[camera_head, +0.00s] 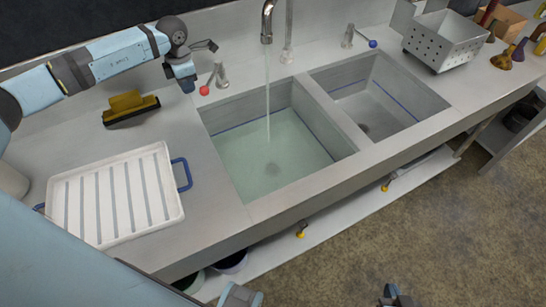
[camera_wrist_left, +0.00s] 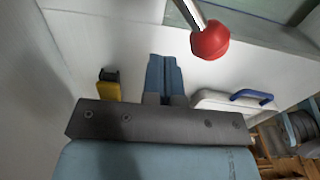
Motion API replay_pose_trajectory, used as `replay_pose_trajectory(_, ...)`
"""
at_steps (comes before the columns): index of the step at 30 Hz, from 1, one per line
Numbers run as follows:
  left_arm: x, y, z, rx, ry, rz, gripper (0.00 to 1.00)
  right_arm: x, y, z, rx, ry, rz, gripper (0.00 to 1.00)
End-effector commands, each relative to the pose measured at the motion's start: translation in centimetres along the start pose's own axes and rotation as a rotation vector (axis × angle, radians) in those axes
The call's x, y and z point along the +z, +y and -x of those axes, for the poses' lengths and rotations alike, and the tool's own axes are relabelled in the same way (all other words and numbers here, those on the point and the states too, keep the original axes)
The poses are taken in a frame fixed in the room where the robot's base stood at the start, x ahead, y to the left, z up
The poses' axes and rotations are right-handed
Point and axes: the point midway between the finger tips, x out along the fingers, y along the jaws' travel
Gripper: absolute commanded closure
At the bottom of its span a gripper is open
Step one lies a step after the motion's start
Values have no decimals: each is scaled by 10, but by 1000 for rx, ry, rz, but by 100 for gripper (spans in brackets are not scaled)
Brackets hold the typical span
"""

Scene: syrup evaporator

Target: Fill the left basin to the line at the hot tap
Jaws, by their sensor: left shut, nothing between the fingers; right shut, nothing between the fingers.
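The left basin (camera_head: 307,128) holds pale green water (camera_head: 262,160). A blue line (camera_head: 240,123) shows on its back wall just above the water surface. A stream (camera_head: 267,95) runs from the spout (camera_head: 268,22) into the basin. The hot tap (camera_head: 215,79) has a red knob, also large in the left wrist view (camera_wrist_left: 210,40). My left gripper (camera_head: 187,84) is shut and empty, just left of the red knob; I cannot tell whether they touch. My right gripper (camera_head: 393,293) is shut and empty, partly cut off at the bottom edge, over the floor.
The right basin (camera_head: 410,95) looks empty, with a blue-knobbed tap (camera_head: 350,38) behind it. A white ribbed tray (camera_head: 75,165) with blue handles and a yellow-and-black brush (camera_head: 130,110) lie on the left counter. A perforated metal box (camera_head: 445,42) stands at right.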

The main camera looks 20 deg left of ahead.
Motion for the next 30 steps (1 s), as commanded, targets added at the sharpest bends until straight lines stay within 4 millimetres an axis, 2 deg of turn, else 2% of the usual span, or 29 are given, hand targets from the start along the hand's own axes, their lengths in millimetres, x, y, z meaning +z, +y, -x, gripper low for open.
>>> replay_pose_trajectory(9, 14, -20, 0, 0, 0, -1, 100, -4, 0, 2, 0, 0, 0, 100)
replay_pose_trajectory(19, 15, -22, 0, 0, 0, -1, 100, -4, 0, 2, 0, 0, 0, 100)
replay_pose_trajectory(30, 32, -39, 0, -1, 0, -2, 100, -5, 0, 3, 0, 0, 0, 100)
